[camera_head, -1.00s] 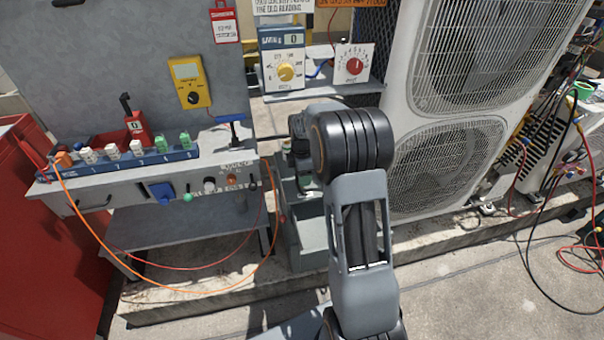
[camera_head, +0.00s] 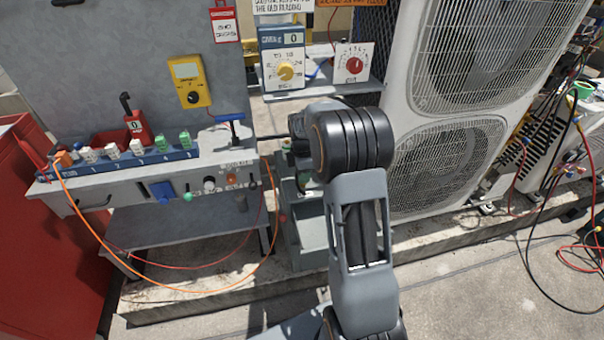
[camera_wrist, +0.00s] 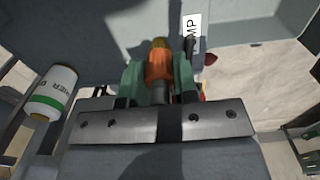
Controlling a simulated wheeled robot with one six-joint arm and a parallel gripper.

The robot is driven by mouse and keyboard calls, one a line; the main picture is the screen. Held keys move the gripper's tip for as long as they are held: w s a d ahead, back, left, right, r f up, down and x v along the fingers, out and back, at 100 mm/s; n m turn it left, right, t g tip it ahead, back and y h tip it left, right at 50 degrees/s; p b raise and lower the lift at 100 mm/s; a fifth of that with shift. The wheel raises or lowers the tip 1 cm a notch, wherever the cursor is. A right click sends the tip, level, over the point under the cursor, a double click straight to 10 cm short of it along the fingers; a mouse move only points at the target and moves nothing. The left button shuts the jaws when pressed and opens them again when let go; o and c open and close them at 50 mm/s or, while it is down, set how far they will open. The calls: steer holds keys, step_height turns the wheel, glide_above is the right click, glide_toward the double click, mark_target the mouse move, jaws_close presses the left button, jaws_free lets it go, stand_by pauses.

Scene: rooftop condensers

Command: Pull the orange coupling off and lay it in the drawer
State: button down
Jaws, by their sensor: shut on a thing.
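In the wrist view an orange coupling (camera_wrist: 158,66) with a brass-coloured end sits between the two green fingers of my gripper (camera_wrist: 157,82). The fingers are shut on it. In the head view my arm's dark wrist hides the fingers and the coupling. A grey open box that looks like the drawer (camera_head: 312,238) stands low beside the bench, partly behind my arm. A pale tray-like interior (camera_wrist: 245,22) shows at the upper right of the wrist view; I cannot tell whether it is the same box.
The grey bench (camera_head: 125,185) at left carries a blue numbered rail (camera_head: 135,164) with several connectors. An orange hose (camera_head: 95,235) loops down from its left end. A large condenser (camera_head: 440,170) stands close at right. A white labelled cylinder (camera_wrist: 50,92) is at the wrist view's left.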

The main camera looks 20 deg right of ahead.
steer(key=shift+r+p, duration=0.35)
steer(key=shift+r, duration=0.05)
stand_by(0.4)
steer(key=shift+r+p, duration=1.7)
steer(key=shift+r, duration=0.35)
